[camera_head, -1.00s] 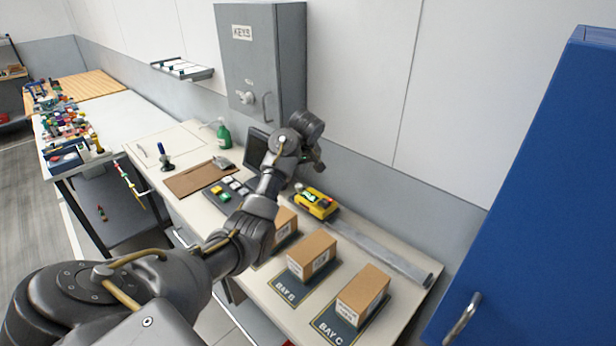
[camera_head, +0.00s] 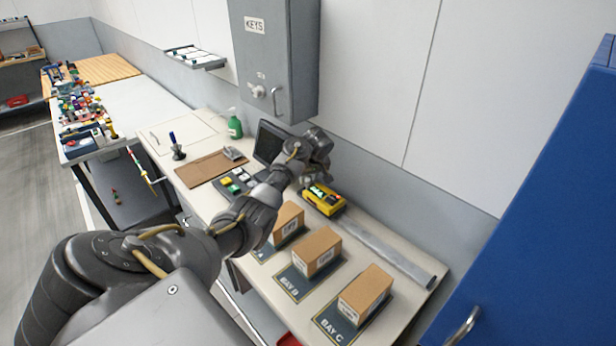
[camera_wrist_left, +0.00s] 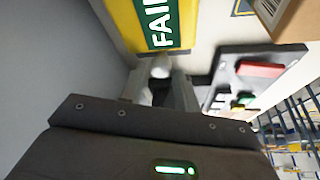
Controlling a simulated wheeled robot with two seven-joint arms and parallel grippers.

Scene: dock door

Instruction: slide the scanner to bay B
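The scanner (camera_head: 323,199) is a yellow unit with a green display, on a grey rail (camera_head: 385,245) behind the boxes. It sits toward the rail's left part, behind the leftmost box. In the wrist view its yellow face (camera_wrist_left: 122,18) shows a green panel with the letters "FAI". My left gripper (camera_head: 318,179) is right at the scanner. In the wrist view its fingers (camera_wrist_left: 160,75) stand on either side of a pale rounded knob (camera_wrist_left: 160,66); whether they press on it I cannot tell. The bay B mat (camera_head: 290,284) lies front right of the scanner. My right gripper is not in view.
Cardboard boxes stand on the mats, one on bay B (camera_head: 316,251) and one on bay C (camera_head: 364,294). A button panel (camera_head: 235,184), dark monitor (camera_head: 270,143) and green bottle (camera_head: 235,127) are to the left. A grey key cabinet (camera_head: 275,60) hangs above. The rail right of the scanner looks clear.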

